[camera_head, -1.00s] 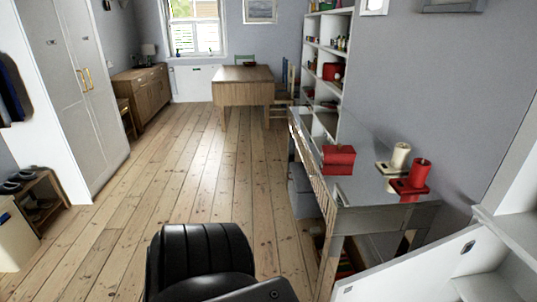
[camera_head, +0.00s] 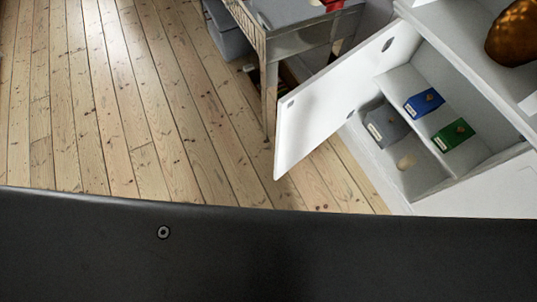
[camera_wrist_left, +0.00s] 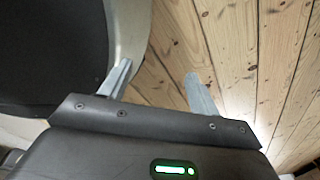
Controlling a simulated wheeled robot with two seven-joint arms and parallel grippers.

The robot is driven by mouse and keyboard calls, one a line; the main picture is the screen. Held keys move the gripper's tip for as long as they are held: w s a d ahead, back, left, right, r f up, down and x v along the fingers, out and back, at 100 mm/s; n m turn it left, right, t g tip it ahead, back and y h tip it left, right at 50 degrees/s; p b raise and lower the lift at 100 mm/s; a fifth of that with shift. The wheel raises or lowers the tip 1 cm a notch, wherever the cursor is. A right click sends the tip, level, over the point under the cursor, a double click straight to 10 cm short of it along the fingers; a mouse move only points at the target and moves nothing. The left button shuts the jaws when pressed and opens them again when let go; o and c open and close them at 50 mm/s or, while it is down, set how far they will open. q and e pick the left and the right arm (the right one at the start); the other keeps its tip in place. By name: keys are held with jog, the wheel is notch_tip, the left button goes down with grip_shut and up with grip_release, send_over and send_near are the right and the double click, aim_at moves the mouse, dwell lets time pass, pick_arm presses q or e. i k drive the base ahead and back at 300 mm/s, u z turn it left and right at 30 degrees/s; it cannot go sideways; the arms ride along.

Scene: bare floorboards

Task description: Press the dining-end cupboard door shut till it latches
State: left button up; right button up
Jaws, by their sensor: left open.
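The white cupboard door (camera_head: 335,98) stands wide open in the head view, swung out to the left over the floorboards. The white cupboard (camera_head: 470,195) is at the right, its inside exposed. Blue (camera_head: 424,102), green (camera_head: 453,135) and grey (camera_head: 385,126) boxes sit on its shelves. My left gripper (camera_wrist_left: 158,80) shows only in the left wrist view; its two fingers are apart with nothing between them, above the floor. It is not near the door in that view. My right gripper is in neither view.
A brown rounded object (camera_head: 513,35) rests on the cupboard top. Bare floorboards (camera_head: 130,110) are clear at left. My dark body fills the bottom.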

aim_at(310, 113)
jog(key=z, duration=3.25)
jog(key=k, duration=1.5)
jog(key=u, duration=2.35)
